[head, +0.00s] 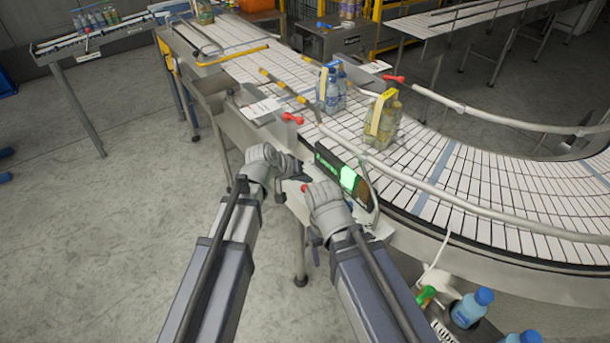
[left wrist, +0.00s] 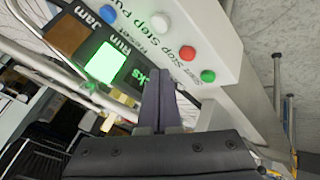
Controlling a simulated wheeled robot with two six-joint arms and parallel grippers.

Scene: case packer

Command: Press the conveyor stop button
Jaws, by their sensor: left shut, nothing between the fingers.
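The button panel (left wrist: 212,30) fills the top of the left wrist view. It carries a red button (left wrist: 187,53), a green button (left wrist: 208,76), a white button (left wrist: 160,22) and a blue button (left wrist: 107,14), with printed labels including "Stop". My left gripper (left wrist: 160,85) is shut and empty, its fingers pointing at the panel just below and left of the red button in the picture. Contact cannot be told. In the head view my left gripper (head: 303,178) is at the conveyor's near side. My right gripper (head: 325,205) is beside it; its fingers are unclear.
A status display (head: 340,174) with a lit green "Run" field is beside the panel. The conveyor (head: 470,185) curves right, carrying bottle packs (head: 331,88) and (head: 383,118) behind a guide rail (head: 440,192). Bottles (head: 470,308) stand at lower right.

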